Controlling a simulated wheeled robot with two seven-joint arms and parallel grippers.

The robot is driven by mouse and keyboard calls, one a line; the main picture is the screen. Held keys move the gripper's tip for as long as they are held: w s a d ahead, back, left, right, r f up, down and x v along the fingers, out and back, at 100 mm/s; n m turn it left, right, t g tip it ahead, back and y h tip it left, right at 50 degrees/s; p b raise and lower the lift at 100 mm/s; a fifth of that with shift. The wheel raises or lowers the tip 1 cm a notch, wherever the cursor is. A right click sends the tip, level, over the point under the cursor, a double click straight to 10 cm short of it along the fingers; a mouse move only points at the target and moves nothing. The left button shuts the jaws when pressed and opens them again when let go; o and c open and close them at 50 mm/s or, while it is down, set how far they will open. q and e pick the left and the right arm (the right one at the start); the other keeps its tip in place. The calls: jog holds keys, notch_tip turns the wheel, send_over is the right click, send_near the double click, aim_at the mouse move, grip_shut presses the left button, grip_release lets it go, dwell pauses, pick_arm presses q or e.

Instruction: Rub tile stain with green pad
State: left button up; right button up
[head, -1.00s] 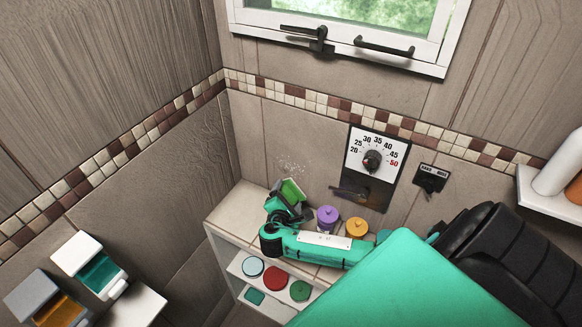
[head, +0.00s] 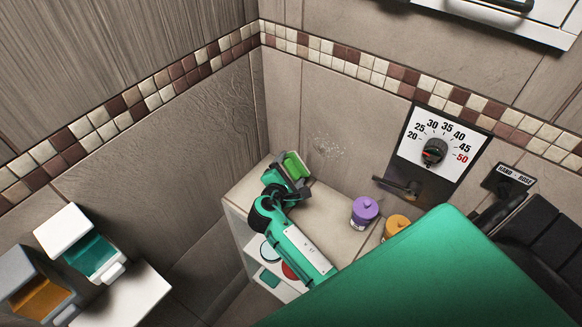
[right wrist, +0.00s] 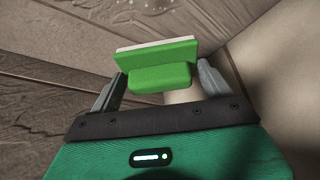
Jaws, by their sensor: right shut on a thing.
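A faint whitish speckled stain (head: 328,147) marks the beige wall tile above the shelf top, near the corner. The green pad (head: 294,165) is left of the stain and slightly lower. My right gripper (head: 291,177) is shut on the pad. In the right wrist view the pad (right wrist: 158,52) has a green block between the two fingers and a pale layer along its far edge. I cannot tell whether the pad touches the wall. The stain does not show clearly in the wrist view. My left gripper is not in view.
A purple jar (head: 365,210) and an orange jar (head: 396,226) stand on the low shelf unit (head: 330,205), right of my right gripper. A dial panel (head: 437,150) with a lever is on the wall. Dispensers (head: 92,252) are at lower left.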

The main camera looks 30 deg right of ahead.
aim_at(297, 166)
jog(key=shift+w+d+r, duration=0.15)
jog(key=shift+d, duration=0.4)
jog(key=d, duration=0.1)
jog(key=w+d, duration=0.1)
jog(key=d, duration=0.1)
jog(key=shift+w+d, duration=0.1)
jog(key=shift+w, duration=0.15)
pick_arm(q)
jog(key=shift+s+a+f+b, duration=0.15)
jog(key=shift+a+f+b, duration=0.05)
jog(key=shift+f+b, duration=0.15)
pick_arm(e)
jog(key=shift+w+d, duration=0.15)
jog(key=shift+d, duration=0.4)
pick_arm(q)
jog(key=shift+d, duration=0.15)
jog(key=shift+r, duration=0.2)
pick_arm(e)
jog(key=shift+w+d, duration=0.2)
jog(key=shift+d, duration=0.3)
jog(key=shift+w+d, duration=0.2)
jog(key=shift+d, duration=0.25)
pick_arm(q)
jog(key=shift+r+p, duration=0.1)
jog(key=shift+p, duration=0.2)
